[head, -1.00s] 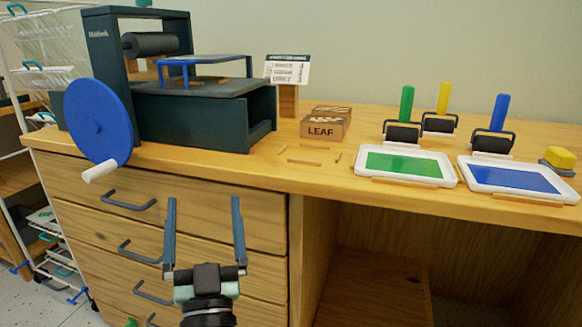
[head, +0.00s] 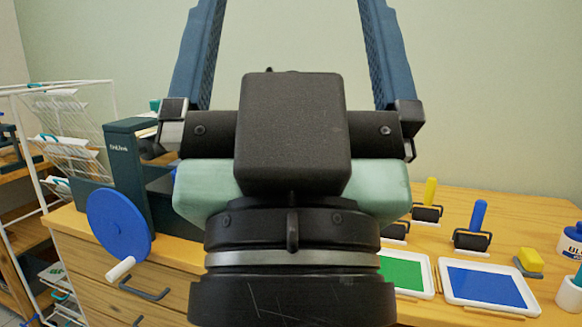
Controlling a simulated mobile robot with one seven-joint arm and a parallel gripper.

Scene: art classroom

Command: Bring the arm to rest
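My gripper (head: 288,50) is large and close to the camera in the head view, raised in front of the wooden counter. Its two dark blue fingers stand wide apart and point up, with only the wall seen between them. It is open and empty. Their tips run out of the top of the picture. The gripper hides the middle of the counter and most of the printing press.
The press's blue wheel (head: 119,225) shows at left, beside a white wire rack (head: 75,150). At right are a green ink tray (head: 405,273), a blue ink tray (head: 487,288), rollers including a blue-handled one (head: 473,228), a yellow sponge (head: 530,260) and an ink jar (head: 571,241).

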